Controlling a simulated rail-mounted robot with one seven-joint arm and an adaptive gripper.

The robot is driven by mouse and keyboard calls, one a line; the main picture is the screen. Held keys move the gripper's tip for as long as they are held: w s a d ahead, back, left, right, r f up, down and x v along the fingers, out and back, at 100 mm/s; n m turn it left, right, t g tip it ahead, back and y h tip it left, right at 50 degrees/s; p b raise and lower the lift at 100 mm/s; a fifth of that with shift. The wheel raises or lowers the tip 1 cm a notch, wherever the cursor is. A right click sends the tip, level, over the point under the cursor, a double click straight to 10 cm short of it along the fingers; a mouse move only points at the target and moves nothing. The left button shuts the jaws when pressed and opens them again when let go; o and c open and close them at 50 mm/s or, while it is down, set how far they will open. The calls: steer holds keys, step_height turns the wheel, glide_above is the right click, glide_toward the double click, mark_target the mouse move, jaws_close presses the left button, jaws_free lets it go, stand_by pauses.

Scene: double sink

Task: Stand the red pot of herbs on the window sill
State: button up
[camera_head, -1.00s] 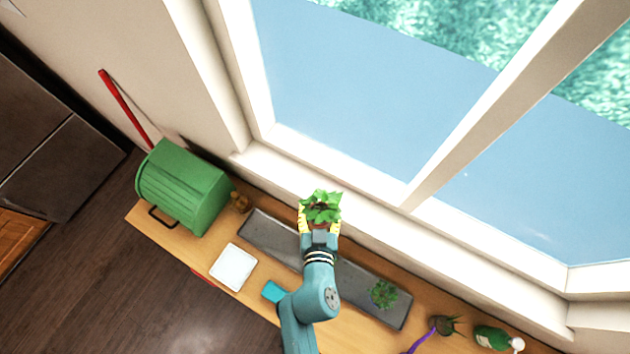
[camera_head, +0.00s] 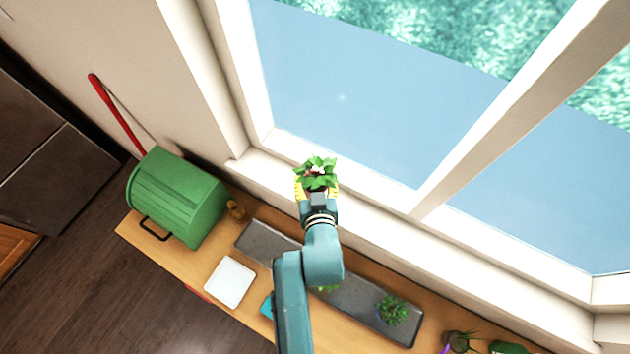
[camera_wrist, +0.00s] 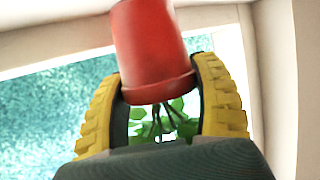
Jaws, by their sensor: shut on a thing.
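The red pot of herbs (camera_head: 317,171) shows in the head view mostly as green leaves above my gripper (camera_head: 317,188). In the wrist view the red pot (camera_wrist: 152,45) sits between the two yellow ridged fingers of my gripper (camera_wrist: 158,98), which is shut on it. Its green leaves show past the rim. The window sill (camera_head: 375,205) is a white ledge along the foot of the window. In the head view the pot overlaps the sill; I cannot tell whether its base touches it.
A green bread bin (camera_head: 178,196) stands on the wooden counter at the left. A small brown object (camera_head: 237,210) is beside it. The dark sink (camera_head: 370,300) lies below the sill, with another green plant (camera_head: 391,310) there. A white board (camera_head: 230,282) lies in front. The sill beside the pot is clear.

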steer(key=shift+f, duration=0.5)
steer(key=shift+f, duration=0.2)
steer(key=o, duration=1.3)
steer(key=shift+c, duration=0.2)
